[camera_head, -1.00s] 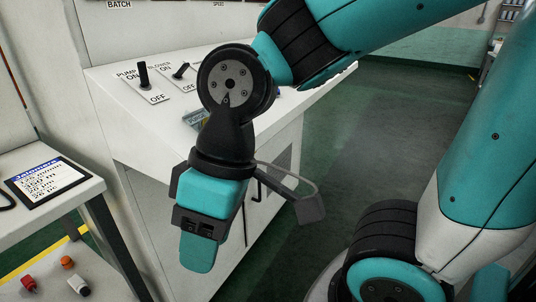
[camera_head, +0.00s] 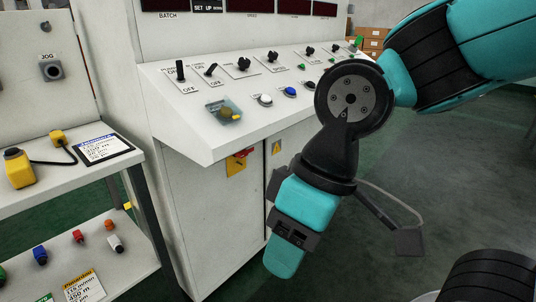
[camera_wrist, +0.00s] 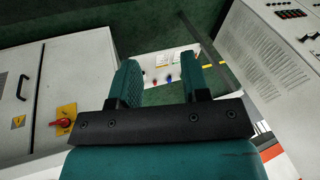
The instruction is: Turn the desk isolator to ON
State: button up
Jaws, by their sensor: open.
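The desk isolator is a red rotary handle (camera_head: 243,153) on a yellow plate (camera_head: 236,166), on the front of the white control desk below its sloped top. It also shows in the wrist view as a red handle (camera_wrist: 61,123) on a yellow plate (camera_wrist: 67,112), at the lower left. Its ON and OFF marks are too small to read. My gripper (camera_wrist: 160,80) is open and empty, with both teal fingers apart. In the head view my gripper (camera_head: 283,262) hangs in front of the desk, right of and below the isolator, not touching it.
The white desk (camera_head: 190,140) carries several switches and buttons. A yellow warning label (camera_head: 276,148) is right of the isolator. A side table with a yellow pendant (camera_head: 18,168) and a shelf stand left.

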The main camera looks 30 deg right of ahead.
aim_at(241, 154)
jog(key=z, duration=0.15)
jog(key=k, duration=1)
jog(key=z, duration=0.8)
jog(key=i, duration=1.5)
jog(key=u, duration=0.6)
